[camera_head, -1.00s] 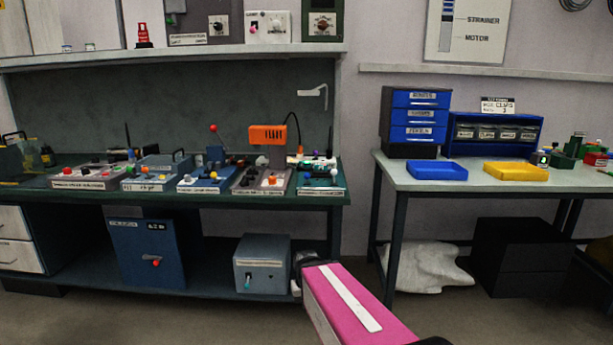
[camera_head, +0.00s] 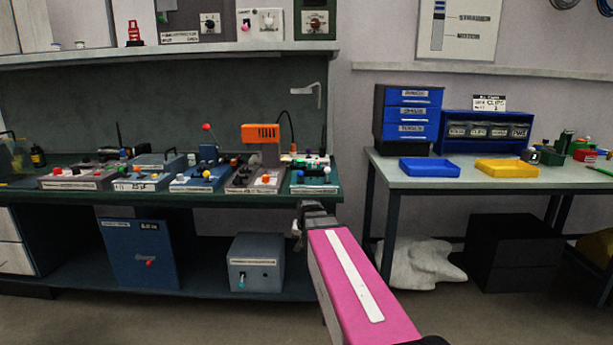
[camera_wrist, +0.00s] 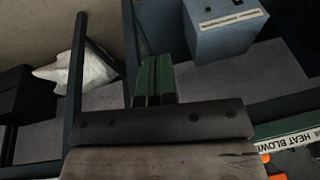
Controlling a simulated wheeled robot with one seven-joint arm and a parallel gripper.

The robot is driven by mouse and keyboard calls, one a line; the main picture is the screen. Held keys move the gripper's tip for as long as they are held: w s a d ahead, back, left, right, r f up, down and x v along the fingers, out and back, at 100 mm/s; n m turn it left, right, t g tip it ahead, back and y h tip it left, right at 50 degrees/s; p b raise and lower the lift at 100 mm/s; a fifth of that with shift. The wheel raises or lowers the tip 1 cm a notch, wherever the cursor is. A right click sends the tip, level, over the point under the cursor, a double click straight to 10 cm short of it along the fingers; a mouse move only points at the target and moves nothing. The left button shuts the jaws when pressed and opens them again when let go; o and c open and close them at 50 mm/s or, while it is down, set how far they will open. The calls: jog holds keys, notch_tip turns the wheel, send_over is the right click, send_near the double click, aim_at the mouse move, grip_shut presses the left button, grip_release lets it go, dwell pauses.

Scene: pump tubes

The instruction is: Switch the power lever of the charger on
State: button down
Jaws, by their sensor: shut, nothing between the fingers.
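I cannot tell which unit is the charger, as most labels are too small to read. Two boxes with levers stand on the lower shelf of the left bench: a blue box (camera_head: 142,250) with a red-tipped lever (camera_head: 150,264) and a grey-blue box (camera_head: 256,262) with a cyan-tipped lever (camera_head: 242,280). The grey-blue box also shows in the wrist view (camera_wrist: 222,35). My gripper (camera_head: 299,236) is at the bench's right front corner, right of the grey-blue box and apart from it. Its green fingers (camera_wrist: 154,68) are shut and empty.
Several units with knobs and levers line the left bench top (camera_head: 345,192), including one with an orange head (camera_head: 262,133). In the wrist view a "HEAT BLOWER" label (camera_wrist: 290,143) is near. The right table (camera_head: 390,176) holds blue and yellow trays. A white sack (camera_head: 420,262) lies beneath.

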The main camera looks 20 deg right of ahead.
aim_at(301, 176)
jog(key=w+d+r+m+t, duration=0.1)
jog(key=w+d+r, duration=0.2)
jog(key=r, duration=0.5)
jog(key=w+d+r+m+t, duration=0.2)
jog(key=w+r, duration=0.3)
jog(key=r, duration=0.4)
jog(key=w+d+r+m+t, duration=0.1)
jog(key=w+d+r, duration=0.3)
jog(key=r, duration=0.4)
jog(key=shift+w+d+r+m+t, duration=0.2)
jog(key=shift+w+r+m+t, duration=0.1)
jog(key=shift+w+r+m, duration=0.15)
jog(key=shift+f, duration=0.1)
jog(key=x, duration=1)
jog(key=shift+w+d+f, duration=0.1)
jog(key=shift+d+f, duration=0.05)
jog(key=shift+w+a+r, duration=0.25)
jog(key=shift+w+a, duration=0.6)
jog(key=shift+w, duration=0.05)
jog(key=shift+w+a+r, duration=0.1)
jog(key=shift+w+a, duration=0.35)
jog(key=shift+w, duration=0.1)
jog(key=shift+w+r+g, duration=0.1)
jog(key=shift+r+g, duration=0.05)
jog(key=shift+g, duration=0.25)
